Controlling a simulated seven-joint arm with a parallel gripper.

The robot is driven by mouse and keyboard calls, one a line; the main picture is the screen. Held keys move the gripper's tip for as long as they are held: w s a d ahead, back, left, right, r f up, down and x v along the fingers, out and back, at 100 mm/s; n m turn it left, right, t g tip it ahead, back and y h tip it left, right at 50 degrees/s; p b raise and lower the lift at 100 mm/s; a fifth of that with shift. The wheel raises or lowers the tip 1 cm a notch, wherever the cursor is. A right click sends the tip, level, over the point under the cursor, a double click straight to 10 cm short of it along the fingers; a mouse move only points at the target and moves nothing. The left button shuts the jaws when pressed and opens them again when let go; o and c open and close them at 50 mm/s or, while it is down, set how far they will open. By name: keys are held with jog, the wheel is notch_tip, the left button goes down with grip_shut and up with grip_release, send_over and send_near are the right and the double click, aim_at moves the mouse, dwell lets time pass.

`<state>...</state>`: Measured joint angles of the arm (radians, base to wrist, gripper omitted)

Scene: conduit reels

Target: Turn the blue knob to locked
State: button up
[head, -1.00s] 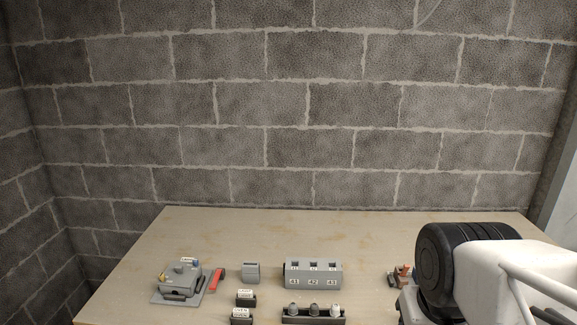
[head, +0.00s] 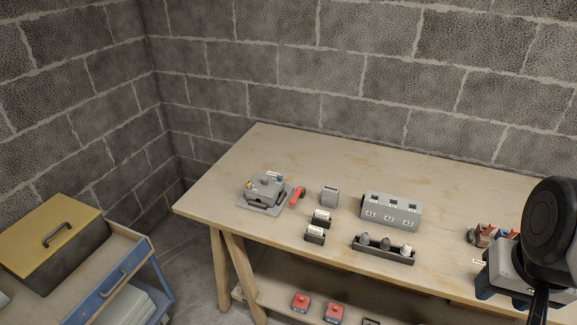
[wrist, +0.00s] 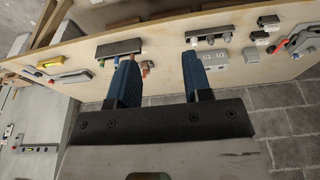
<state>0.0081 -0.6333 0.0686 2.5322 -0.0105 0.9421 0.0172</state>
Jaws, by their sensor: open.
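The blue knob (head: 281,177) shows as a tiny blue spot on top of a grey box-shaped device (head: 264,190) at the left of the bench. A white label beside it is too small to read, and I cannot tell how the knob is turned. The device also shows at the right edge of the wrist view (wrist: 302,40), partly cut off; the knob is not clear there. My gripper (wrist: 160,60) is open, its two blue fingers apart with nothing held. It is well away from the device, towards the other end of the bench.
A red lever (head: 298,197) sits by the device. A grey cup (head: 329,196), small dark labelled boxes (head: 315,234), a grey numbered block (head: 391,211) and a dark rack (head: 383,250) stand to its right. A yellow-lidded box (head: 52,235) is at left. The bench's back is clear.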

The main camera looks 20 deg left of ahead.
jog(key=w+a+r+n, duration=0.2)
jog(key=w+a+n, duration=0.15)
jog(key=w, duration=0.45)
jog(key=w+a+r+n, duration=0.1)
jog(key=w+a+n, duration=0.1)
jog(key=w+a, duration=0.45)
jog(key=n+g, duration=0.3)
jog(key=n, duration=0.9)
send_over(280, 174)
notch_tip(280, 174, down, 20)
jog(key=shift+s+r, duration=0.1)
